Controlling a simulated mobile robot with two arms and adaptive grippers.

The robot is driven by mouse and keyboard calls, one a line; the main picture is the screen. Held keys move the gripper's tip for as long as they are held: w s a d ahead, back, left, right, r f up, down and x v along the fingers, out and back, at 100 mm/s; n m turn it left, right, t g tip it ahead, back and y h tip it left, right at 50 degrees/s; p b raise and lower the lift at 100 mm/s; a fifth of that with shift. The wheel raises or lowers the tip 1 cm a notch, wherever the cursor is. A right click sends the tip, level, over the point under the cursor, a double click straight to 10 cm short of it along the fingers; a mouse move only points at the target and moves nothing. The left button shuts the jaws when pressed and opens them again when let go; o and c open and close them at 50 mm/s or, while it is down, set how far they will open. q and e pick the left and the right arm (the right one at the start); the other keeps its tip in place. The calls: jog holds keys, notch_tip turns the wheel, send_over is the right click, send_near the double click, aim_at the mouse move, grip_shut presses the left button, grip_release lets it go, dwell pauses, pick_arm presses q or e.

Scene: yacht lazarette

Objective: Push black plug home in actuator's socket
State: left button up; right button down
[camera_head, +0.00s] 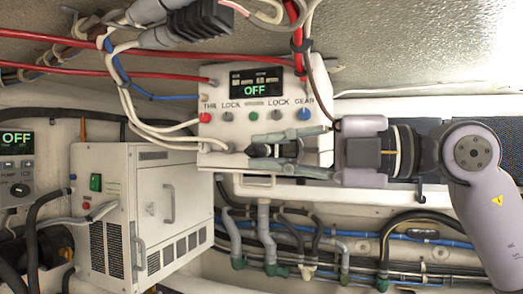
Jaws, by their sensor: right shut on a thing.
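The actuator (318,98) is a white box in the upper middle with a small display reading OFF and a row of coloured fittings marked THR, LOCK, LOCK and GEAR. My right gripper (251,150) reaches in from the right across its lower front. Its fingers are closed around the small dark plug (237,149), which is largely covered at the fingertips. White cables run to this spot from the left. The socket is hidden, so I cannot tell how far the plug is seated. My left gripper is not seen.
A white cabinet (127,200) with vents and handles stands at lower left. A panel reading OFF (17,165) is at the left edge. Dark connectors (198,20) and red cables hang above. Pipes and hoses (330,246) run below the actuator.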

aim_at(277, 148)
jog(key=shift+v, duration=0.85)
jog(key=shift+d, duration=0.1)
jog(key=shift+w+a+r, duration=0.1)
jog(key=shift+w+a, duration=0.1)
jog(key=shift+w, duration=0.05)
jog(key=shift+w+d+p, duration=0.25)
jog(key=shift+w+p, duration=0.15)
jog(key=shift+w, duration=0.3)
jog(key=shift+w+d+p, duration=0.2)
jog(key=shift+w+p, duration=0.25)
jog(key=shift+w, duration=0.3)
jog(key=shift+w+d+p, duration=0.25)
jog(key=shift+w+p, duration=0.15)
jog(key=shift+w, duration=0.3)
jog(key=shift+w+a, duration=0.1)
jog(key=shift+w, duration=0.3)
jog(key=shift+w+p, duration=0.1)
jog(key=shift+p, duration=0.35)
jog(key=shift+w+d+p, duration=0.25)
jog(key=shift+w+p, duration=0.25)
jog(key=shift+w, duration=0.2)
jog(key=shift+w+d+p, duration=0.3)
jog(key=shift+w+p, duration=0.2)
jog(key=shift+w, duration=0.2)
